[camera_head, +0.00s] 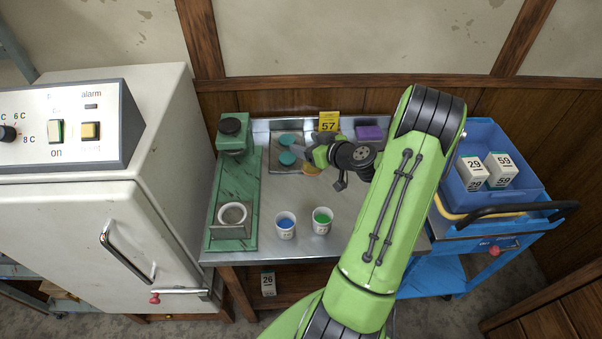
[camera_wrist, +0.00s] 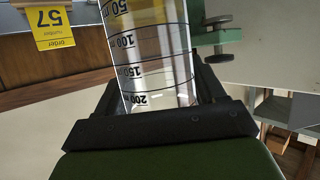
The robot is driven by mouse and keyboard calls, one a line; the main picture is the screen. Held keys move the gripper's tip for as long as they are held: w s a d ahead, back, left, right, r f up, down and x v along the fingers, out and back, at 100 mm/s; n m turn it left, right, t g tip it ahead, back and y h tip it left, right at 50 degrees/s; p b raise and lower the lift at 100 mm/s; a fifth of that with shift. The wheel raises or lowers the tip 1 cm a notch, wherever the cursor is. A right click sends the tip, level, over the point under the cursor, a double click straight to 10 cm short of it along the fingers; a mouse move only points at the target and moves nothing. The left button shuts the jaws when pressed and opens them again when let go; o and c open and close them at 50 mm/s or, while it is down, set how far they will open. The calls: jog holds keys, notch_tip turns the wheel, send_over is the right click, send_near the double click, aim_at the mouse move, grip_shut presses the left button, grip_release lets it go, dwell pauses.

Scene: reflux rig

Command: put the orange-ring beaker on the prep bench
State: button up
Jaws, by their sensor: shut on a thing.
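My gripper (camera_head: 322,155) is above the rear of the steel-topped bench (camera_head: 300,246). It is shut on a clear glass beaker (camera_wrist: 155,70) with black volume marks, which fills the middle of the wrist view between the jaws. A yellow tint shows near the beaker's upper end in that view. In the head view the beaker is mostly hidden by my gripper, and only a small orange patch (camera_head: 312,169) shows beside the fingers. I cannot tell whether that patch is the beaker's ring, or whether the beaker touches anything beneath it.
A blue cup (camera_head: 286,226) and a green cup (camera_head: 322,221) stand at the bench front. A green stand (camera_head: 233,180) is at left, a yellow 57 card (camera_head: 328,121) and a purple block (camera_head: 369,132) behind. A white cabinet (camera_head: 90,230) and a blue cart (camera_head: 480,235) flank the bench.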

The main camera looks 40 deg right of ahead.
jog(key=f, duration=0.4)
jog(key=f+b, duration=0.1)
jog(key=f, duration=0.4)
jog(key=shift+s+f, duration=0.2)
jog(key=shift+f, duration=0.1)
jog(key=shift+f+b, duration=0.2)
jog(key=shift+b, duration=0.15)
jog(key=o, duration=1.2)
jog(key=shift+o, duration=0.2)
jog(key=shift+r, duration=0.1)
